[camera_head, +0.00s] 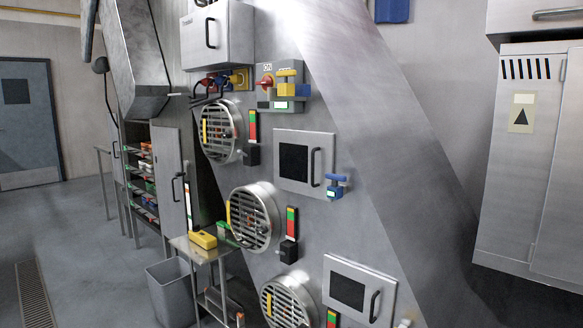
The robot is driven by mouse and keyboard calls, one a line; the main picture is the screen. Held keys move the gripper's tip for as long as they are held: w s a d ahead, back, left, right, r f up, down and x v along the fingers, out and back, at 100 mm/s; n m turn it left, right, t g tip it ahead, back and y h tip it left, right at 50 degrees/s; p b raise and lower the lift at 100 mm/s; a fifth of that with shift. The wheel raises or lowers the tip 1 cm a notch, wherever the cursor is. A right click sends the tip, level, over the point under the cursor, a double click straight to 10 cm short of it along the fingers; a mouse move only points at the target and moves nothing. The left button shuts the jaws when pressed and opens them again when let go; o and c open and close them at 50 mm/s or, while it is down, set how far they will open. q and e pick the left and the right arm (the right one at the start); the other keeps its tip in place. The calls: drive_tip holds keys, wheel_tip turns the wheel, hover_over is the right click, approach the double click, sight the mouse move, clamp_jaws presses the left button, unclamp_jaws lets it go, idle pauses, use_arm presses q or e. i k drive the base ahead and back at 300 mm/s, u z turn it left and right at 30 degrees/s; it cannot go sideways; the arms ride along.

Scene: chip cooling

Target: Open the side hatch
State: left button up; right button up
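Two square metal hatches with dark windows are on the slanted machine face. The upper hatch (325,142) has a black handle at its right edge and looks shut. The lower hatch (340,266) also has a black handle at its right and looks shut; its bottom is near the picture's lower edge. I cannot tell which of them is the side hatch. Neither of my grippers shows in the head view.
Round grilled vents (254,217) line the machine left of the hatches. A small metal table with a yellow device (203,240) and a grey bin (172,293) stand at the lower left. A grey cabinet (512,175) is at the right. Open floor (90,250) lies at the left.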

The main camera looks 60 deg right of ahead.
sight(301, 159)
drive_tip(key=z, duration=0.55)
drive_tip(key=i, duration=1.35)
drive_tip(key=z, duration=1.05)
